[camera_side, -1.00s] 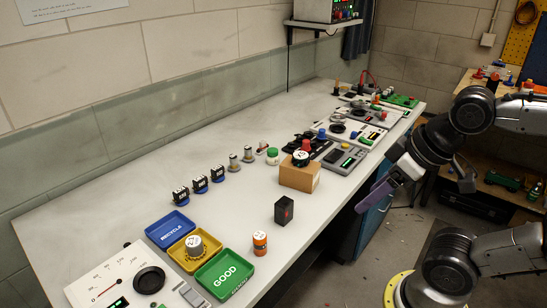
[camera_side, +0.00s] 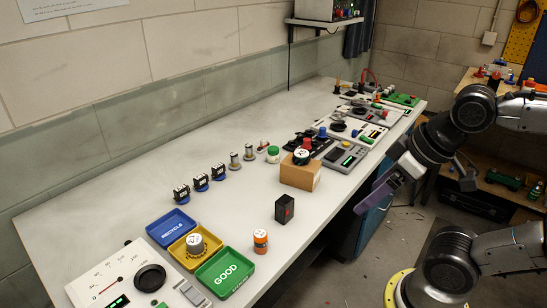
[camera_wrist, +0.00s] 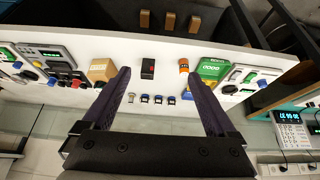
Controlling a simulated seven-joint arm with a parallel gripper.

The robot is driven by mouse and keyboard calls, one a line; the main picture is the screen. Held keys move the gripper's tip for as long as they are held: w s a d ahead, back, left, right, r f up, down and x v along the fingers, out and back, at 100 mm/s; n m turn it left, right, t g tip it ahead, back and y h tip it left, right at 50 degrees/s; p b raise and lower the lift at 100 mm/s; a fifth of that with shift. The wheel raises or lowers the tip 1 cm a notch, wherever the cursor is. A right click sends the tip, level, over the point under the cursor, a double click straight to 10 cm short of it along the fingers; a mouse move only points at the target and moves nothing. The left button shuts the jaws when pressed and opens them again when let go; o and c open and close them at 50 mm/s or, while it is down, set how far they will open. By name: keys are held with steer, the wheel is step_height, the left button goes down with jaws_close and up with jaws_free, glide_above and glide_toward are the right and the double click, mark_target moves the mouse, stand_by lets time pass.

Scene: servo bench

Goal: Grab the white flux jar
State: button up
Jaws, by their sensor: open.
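A small white jar with a green band (camera_side: 273,154) stands upright on the bench behind the cardboard box. It looks the most like the flux jar, but I cannot read a label. In the wrist view I cannot make it out; my left-hand finger may hide it. My gripper (camera_wrist: 157,75) is open and empty, its two purple fingers spread wide. In the side view it hangs beyond the bench's front edge, right of the box and apart from every jar.
A round white-topped item stands on the cardboard box (camera_side: 300,176). A black block (camera_side: 284,208) and an orange-and-white jar (camera_side: 260,241) stand nearer the front. Blue, yellow and green (camera_side: 224,272) trays lie at left. Small servos (camera_side: 201,182) stand behind. Instruments (camera_side: 347,157) fill the right end.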

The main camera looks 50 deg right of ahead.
steer(key=w+d+r+n, duration=0.1)
steer(key=w+r+n, duration=0.9)
steer(key=r+n, duration=0.3)
steer(key=w+d+r+n, duration=0.2)
steer(key=w+r, duration=0.2)
steer(key=w, duration=0.2)
steer(key=n+g, duration=0.5)
steer(key=g, duration=0.1)
glide_above(273, 148)
step_height(273, 148, down, 30)
steer(key=shift+r, duration=0.2)
steer(key=shift+f, duration=3.4)
jaws_close()
